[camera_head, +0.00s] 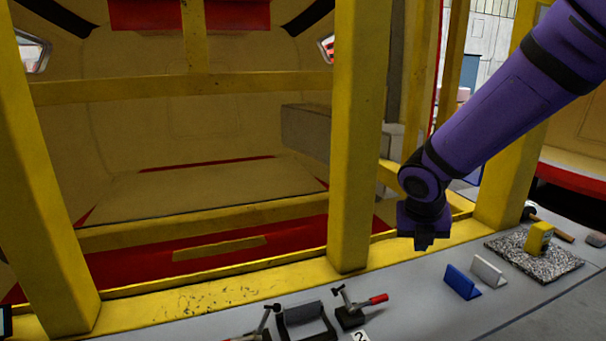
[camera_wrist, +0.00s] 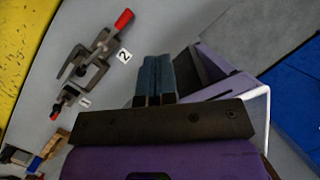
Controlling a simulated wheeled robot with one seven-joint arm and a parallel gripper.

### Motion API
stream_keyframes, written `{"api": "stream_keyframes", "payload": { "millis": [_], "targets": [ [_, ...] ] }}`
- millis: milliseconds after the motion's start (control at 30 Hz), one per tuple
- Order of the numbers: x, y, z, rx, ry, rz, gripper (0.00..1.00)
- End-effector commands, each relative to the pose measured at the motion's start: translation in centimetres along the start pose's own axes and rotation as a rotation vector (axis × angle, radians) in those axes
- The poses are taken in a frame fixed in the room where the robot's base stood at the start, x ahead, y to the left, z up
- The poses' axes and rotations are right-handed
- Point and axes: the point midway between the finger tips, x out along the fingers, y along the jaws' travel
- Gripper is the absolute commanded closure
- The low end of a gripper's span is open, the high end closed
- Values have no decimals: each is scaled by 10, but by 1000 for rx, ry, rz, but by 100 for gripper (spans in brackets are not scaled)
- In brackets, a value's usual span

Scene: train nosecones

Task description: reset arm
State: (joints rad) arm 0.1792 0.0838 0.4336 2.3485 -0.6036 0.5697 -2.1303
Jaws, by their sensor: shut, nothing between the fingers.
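My purple arm reaches in from the upper right in the head view, with my gripper (camera_head: 424,241) pointing down above the grey bench (camera_head: 420,300). In the wrist view my gripper (camera_wrist: 156,62) shows two blue-grey fingers side by side, shut with nothing between them. A toggle clamp with a red handle (camera_head: 378,299) stands on the bench to the left of and below my gripper in the head view. The clamps also show at the left in the wrist view (camera_wrist: 100,42), beside a tag marked 2.
A blue block (camera_head: 462,282) and a white block (camera_head: 488,271) stand to the right. A yellow object (camera_head: 538,238) sits on a speckled mat (camera_head: 508,257). Yellow posts (camera_head: 355,140) of a frame rise behind the bench. The bench between clamp and blue block is clear.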

Motion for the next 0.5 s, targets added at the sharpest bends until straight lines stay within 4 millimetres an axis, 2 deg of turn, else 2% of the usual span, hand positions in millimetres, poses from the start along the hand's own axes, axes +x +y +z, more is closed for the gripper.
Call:
{"api": "stream_keyframes", "payload": {
  "millis": [33, 100, 267, 500],
  "targets": [
    [-16, -10, -2, 140, -18, -11, 100],
    [-33, -23, -6, 349, -32, -19, 100],
    [-72, -51, -20, 826, -61, -12, 100],
    [-124, -85, -53, 1541, -54, 55, 100]
  ]
}}
